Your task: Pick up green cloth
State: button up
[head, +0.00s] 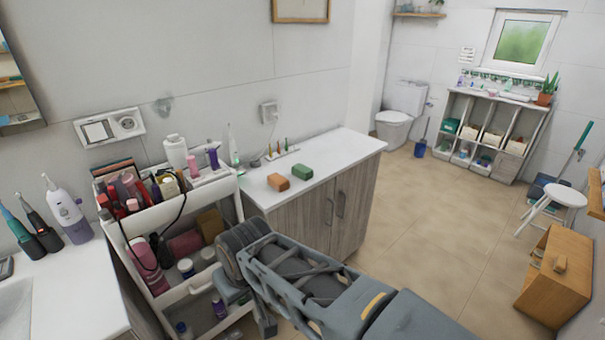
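A small green folded cloth (302,172) lies on the white top of the wooden cabinet (335,165), in the head view. An orange-brown folded cloth (278,182) lies just left of it, close by. My arm reaches in from the bottom right, and its joint stands in front of the cabinet and cart. My gripper (263,318) seems to hang low beside the cart, apart from the green cloth and below the cabinet top. The arm hides most of it, so its fingers cannot be made out.
A white cart (165,218) full of cosmetics stands left of the cabinet. Small bottles in a row (280,151) and an electric toothbrush (233,145) stand behind the cloths. The cabinet top right of the green cloth is clear. Open floor (440,215) lies to the right.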

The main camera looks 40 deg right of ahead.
aim_at(304, 173)
jog(key=z, duration=1.25)
